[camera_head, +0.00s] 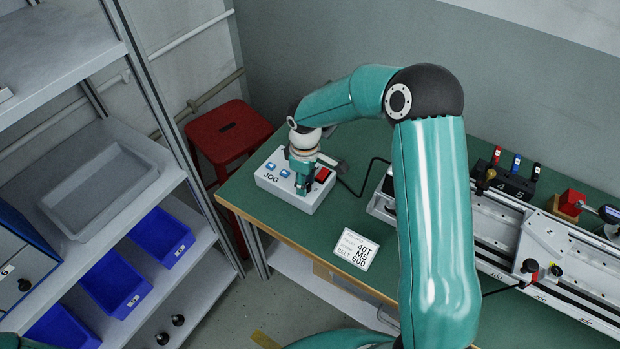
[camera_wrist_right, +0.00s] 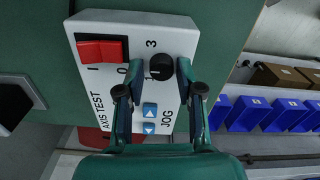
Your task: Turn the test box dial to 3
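The test box (camera_head: 314,199) is a white box on the green workbench, marked JOG in the head view. In the right wrist view the test box (camera_wrist_right: 185,40) shows a black dial (camera_wrist_right: 160,68) with the digits 3 and 1 near it. A small pale mark on the dial seems to face the 1. My right gripper (camera_head: 302,184) is over the box. In the right wrist view my right gripper (camera_wrist_right: 160,92) is open, its fingertips apart to either side of the dial and slightly below it. I cannot tell whether they touch it. My left gripper is out of view.
Beside the dial are a red rocker switch (camera_wrist_right: 101,50) and blue jog buttons (camera_wrist_right: 150,110). A label card (camera_head: 355,250) lies on the workbench (camera_head: 330,235). A linear rail (camera_head: 500,235) stands to the right. A red stool (camera_head: 228,130) and shelves with blue bins (camera_head: 118,285) are left.

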